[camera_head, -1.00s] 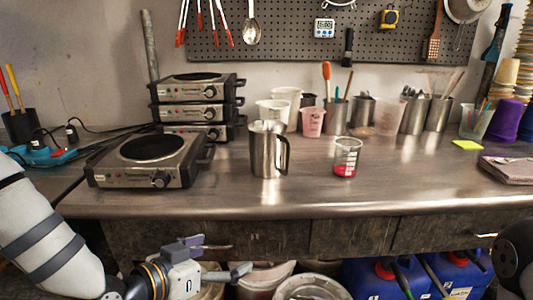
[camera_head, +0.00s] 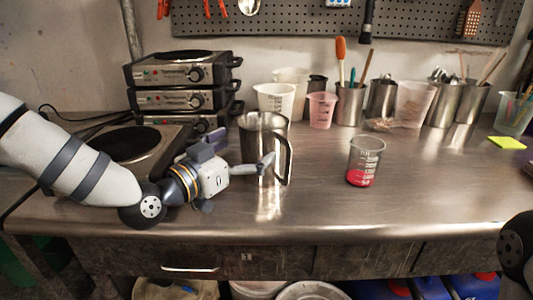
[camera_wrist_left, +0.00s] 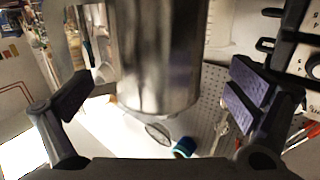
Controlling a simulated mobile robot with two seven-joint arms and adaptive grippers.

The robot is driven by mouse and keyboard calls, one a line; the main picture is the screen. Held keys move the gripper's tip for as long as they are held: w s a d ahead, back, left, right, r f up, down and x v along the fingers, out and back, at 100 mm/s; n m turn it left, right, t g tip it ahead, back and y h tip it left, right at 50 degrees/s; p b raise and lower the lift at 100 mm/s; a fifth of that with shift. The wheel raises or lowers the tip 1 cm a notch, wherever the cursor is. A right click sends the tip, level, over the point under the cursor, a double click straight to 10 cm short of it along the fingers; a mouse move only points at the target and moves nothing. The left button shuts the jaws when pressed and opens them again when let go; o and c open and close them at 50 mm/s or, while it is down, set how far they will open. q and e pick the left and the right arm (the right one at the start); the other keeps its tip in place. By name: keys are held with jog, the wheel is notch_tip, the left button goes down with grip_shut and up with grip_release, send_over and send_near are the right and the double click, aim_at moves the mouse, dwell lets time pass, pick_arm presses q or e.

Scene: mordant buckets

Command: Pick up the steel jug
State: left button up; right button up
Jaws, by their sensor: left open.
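The steel jug (camera_head: 258,130) stands upright on the metal worktop, its handle on the right side. My left gripper (camera_head: 238,152) is right at the jug's near left side, with one finger left of the jug and the other in front of its lower body. In the left wrist view the jug (camera_wrist_left: 160,55) lies between the two spread fingers, with gaps on both sides. The left gripper is open and holds nothing. Part of the jug's lower body is hidden behind the front finger. My right gripper is out of view.
A beaker with red liquid (camera_head: 364,162) stands right of the jug. Plastic cups (camera_head: 276,100) stand close behind it, with steel tool pots (camera_head: 349,105) farther right. A hot plate (camera_head: 130,142) is at left, beside stacked ones (camera_head: 178,73). The front right worktop is clear.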

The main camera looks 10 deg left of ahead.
aim_at(276, 127)
pick_arm(q)
jog(key=x, duration=0.4)
jog(key=shift+w+d+r, duration=0.1)
jog(key=shift+w+d, duration=0.1)
jog(key=shift+d, duration=0.1)
jog(key=shift+w+d+r, duration=0.1)
jog(key=shift+w+d, duration=0.1)
jog(key=shift+w, duration=0.2)
jog(key=shift+r, duration=0.2)
jog(key=c, duration=1.9)
